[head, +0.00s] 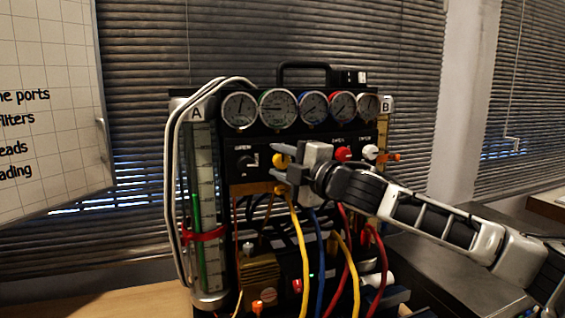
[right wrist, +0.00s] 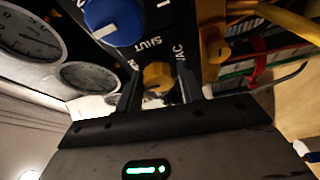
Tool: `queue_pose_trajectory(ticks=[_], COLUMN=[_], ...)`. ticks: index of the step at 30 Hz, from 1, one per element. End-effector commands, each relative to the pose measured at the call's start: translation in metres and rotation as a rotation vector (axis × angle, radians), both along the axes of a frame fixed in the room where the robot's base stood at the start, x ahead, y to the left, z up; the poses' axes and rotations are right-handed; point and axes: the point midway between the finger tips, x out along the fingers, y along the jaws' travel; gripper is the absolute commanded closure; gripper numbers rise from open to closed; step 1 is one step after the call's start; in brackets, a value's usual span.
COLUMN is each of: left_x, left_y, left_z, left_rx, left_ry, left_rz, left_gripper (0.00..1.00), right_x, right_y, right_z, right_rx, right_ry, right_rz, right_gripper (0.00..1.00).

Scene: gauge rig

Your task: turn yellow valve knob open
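The yellow valve knob (head: 281,160) is on the black front panel of the gauge rig, below the gauges. My right gripper (head: 276,162) reaches in from the right, its two fingers above and below the knob. In the right wrist view, the yellow knob (right wrist: 158,75) lies between the fingertips of my right gripper (right wrist: 160,88), which stand apart with a small gap on each side. The gripper is open, and I see no clear contact. The knob's label is partly hidden by the gripper. My left gripper is not in view.
A blue knob (right wrist: 113,20) sits close to the yellow one in the right wrist view. A red knob (head: 343,154) and a white knob (head: 370,151) are to the right on the panel. Yellow hoses (head: 301,235) hang below. A glass tube column (head: 205,190) stands at left.

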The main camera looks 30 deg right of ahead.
Motion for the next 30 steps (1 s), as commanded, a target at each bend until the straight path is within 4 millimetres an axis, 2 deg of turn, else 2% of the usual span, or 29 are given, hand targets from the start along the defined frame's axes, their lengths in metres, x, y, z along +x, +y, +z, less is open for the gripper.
queue_pose_trajectory(ticks=[9, 13, 21, 30], left_x=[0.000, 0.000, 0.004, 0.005], left_y=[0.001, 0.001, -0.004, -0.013], left_z=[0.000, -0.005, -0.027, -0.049], left_rx=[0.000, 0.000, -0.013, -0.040], left_ry=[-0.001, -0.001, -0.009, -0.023], left_rz=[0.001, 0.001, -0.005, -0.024], left_gripper=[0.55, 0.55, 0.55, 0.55], right_x=[0.000, -0.007, -0.049, -0.090], right_y=[0.000, -0.002, -0.009, -0.014], right_z=[0.000, -0.003, -0.011, -0.012], right_rx=[0.002, 0.001, -0.007, -0.009], right_ry=[0.000, -0.001, 0.001, -0.004], right_rz=[0.001, -0.001, -0.003, -0.002], right_gripper=[0.48, 0.48, 0.48, 0.48])
